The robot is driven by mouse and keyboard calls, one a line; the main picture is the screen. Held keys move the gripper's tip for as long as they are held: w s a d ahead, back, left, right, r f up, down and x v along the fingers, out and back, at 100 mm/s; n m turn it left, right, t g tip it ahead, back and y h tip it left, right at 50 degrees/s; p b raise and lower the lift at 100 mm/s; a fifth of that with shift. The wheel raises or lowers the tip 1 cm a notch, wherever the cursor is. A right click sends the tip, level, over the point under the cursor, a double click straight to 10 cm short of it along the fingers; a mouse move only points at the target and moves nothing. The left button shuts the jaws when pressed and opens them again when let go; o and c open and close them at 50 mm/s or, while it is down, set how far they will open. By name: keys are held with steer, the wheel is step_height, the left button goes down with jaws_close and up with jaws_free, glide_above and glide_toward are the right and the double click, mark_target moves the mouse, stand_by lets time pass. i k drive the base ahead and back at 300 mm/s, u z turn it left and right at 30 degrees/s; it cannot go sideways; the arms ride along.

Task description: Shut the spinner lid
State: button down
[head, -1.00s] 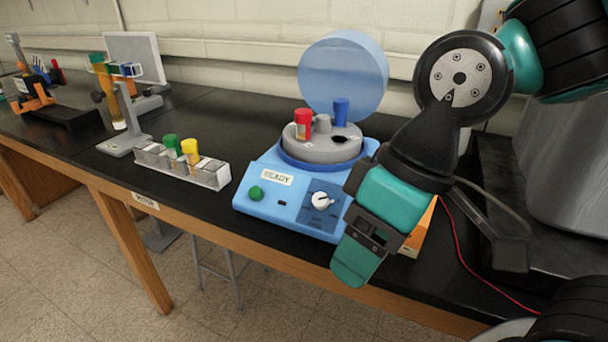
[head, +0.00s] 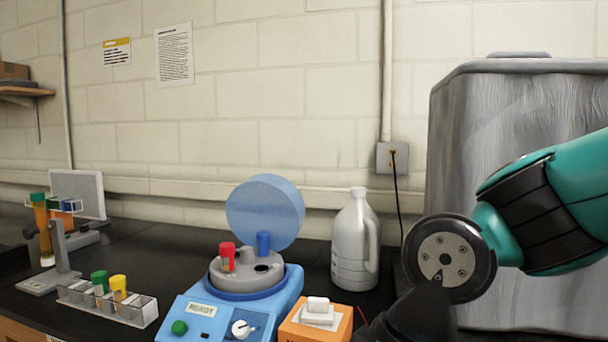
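The spinner (head: 215,310) is a light blue box on the black bench, with a READY label, a green button and a white knob on its front. Its round blue lid (head: 265,212) stands open, tilted up at the back. The grey rotor (head: 246,275) is uncovered and holds a red-capped tube (head: 227,257) and a blue-capped tube (head: 263,243). My arm is at the lower right, right of the spinner and apart from the lid.
An orange box with white tissue (head: 317,321) stands right of the spinner. A grey jug (head: 356,240) is behind it. A clear rack (head: 108,301) with green- and yellow-capped tubes is left. A large grey container (head: 520,150) fills the right back.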

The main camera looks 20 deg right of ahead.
mark_target(269, 203)
steer(key=z, duration=0.4)
steer(key=k, duration=0.9)
steer(key=u, duration=0.35)
steer(key=i, duration=0.6)
steer(key=u, duration=0.85)
steer(key=i, duration=0.75)
steer(key=z, duration=0.2)
